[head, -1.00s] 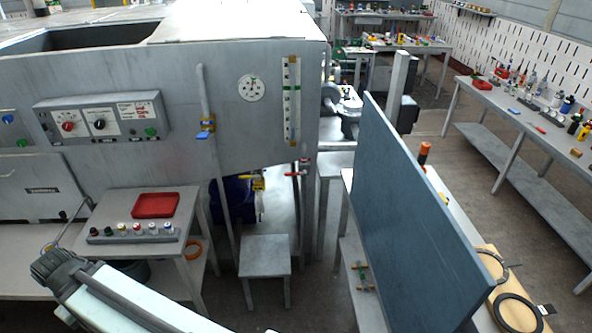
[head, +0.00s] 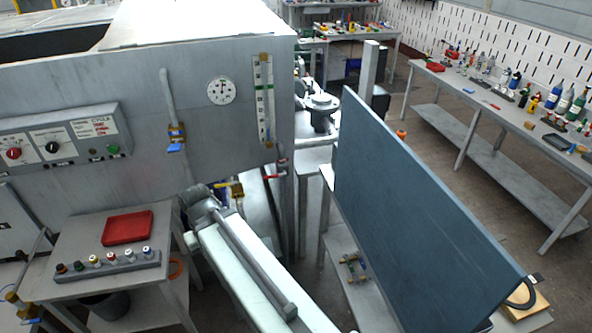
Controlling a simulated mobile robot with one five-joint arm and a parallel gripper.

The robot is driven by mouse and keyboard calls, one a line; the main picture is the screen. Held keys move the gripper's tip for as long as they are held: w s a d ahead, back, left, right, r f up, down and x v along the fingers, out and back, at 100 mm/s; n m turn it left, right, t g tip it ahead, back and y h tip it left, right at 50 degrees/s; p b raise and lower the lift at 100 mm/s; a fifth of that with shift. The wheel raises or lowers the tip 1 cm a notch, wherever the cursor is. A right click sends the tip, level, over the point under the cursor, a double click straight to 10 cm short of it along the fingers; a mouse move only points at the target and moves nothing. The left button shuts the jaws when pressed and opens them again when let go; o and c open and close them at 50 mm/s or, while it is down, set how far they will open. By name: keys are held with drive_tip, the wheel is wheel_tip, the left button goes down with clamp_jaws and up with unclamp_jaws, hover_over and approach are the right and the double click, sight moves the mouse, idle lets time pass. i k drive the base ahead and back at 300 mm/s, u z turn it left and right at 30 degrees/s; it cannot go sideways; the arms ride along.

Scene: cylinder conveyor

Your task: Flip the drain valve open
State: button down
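Three small lever valves show on the large grey machine. One has a blue handle (head: 176,147) on a vertical pipe. One has a yellow handle (head: 235,189) low under the machine's edge. One has a red handle (head: 273,177) below the sight gauge. No label shows which is the drain valve. My pale arm reaches up from the bottom middle, and its dark joint appears just left of and below the yellow handle. My gripper's fingers are not visible. I cannot tell whether anything touches the valves.
A low table (head: 70,263) at left holds a red tray (head: 128,228) and a rack of small coloured-top pieces (head: 105,262). A large blue-grey panel (head: 410,215) stands at right. A control box (head: 62,143) and a round dial (head: 221,91) are on the machine front.

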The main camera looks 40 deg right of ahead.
sight(284, 173)
drive_tip(key=z, duration=0.1)
drive_tip(key=i, duration=1.5)
drive_tip(key=u, duration=0.1)
